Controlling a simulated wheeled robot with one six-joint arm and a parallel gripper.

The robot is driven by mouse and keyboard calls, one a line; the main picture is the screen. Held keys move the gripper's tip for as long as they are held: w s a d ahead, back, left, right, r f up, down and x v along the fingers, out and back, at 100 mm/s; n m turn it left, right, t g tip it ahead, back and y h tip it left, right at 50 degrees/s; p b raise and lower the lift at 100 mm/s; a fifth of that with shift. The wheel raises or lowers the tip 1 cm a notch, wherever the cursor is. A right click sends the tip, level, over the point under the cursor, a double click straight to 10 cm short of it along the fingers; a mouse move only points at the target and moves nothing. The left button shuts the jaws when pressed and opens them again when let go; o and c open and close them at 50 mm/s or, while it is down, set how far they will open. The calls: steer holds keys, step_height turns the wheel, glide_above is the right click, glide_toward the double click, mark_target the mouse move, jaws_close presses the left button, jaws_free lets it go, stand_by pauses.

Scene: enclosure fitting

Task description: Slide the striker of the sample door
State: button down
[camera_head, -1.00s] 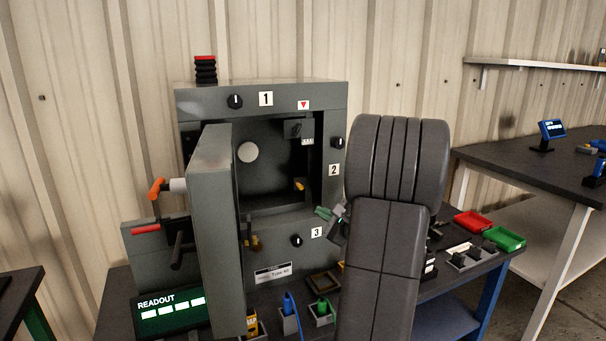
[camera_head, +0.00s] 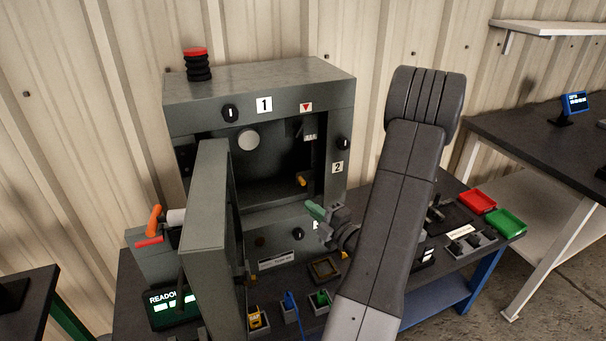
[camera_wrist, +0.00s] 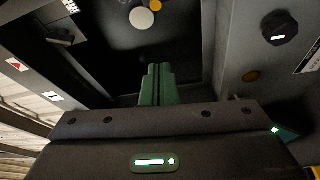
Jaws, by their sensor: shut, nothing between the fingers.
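The grey enclosure (camera_head: 275,80) stands on the bench with its sample door (camera_head: 207,240) swung open towards me at the left. A small orange-yellow piece (camera_head: 302,180) sits at the right side of the opening; I cannot tell for sure that it is the striker. My gripper (camera_head: 316,210) is in front of the enclosure's lower right, below and right of that piece, apart from it. Its green fingers are shut and empty. In the wrist view, the shut fingers (camera_wrist: 157,85) point towards the dark opening, where a white disc (camera_wrist: 141,18) shows.
Black knobs (camera_head: 229,113) stick out of the enclosure front; one knob (camera_head: 298,234) is close left of my gripper. A red-topped stack (camera_head: 197,64) stands on top. Red (camera_head: 477,201) and green (camera_head: 505,222) trays lie at the right. Small holders (camera_head: 258,318) crowd the bench front.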

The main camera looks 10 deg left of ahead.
steer(key=w+a, duration=0.1)
steer(key=w, duration=0.1)
steer(key=w+a+p, duration=0.1)
steer(key=w+a, duration=0.1)
steer(key=w, duration=0.1)
steer(key=w+a+p, duration=0.1)
steer(key=w+a, duration=0.1)
steer(key=shift+w+r, duration=0.1)
steer(key=shift+w, duration=0.3)
steer(key=shift+w+d, duration=0.15)
steer(key=shift+w+d+f, duration=0.2)
steer(key=shift+w+d, duration=0.15)
steer(key=shift+d, duration=0.2)
steer(key=shift+s+p, duration=0.1)
steer(key=shift+p, duration=0.2)
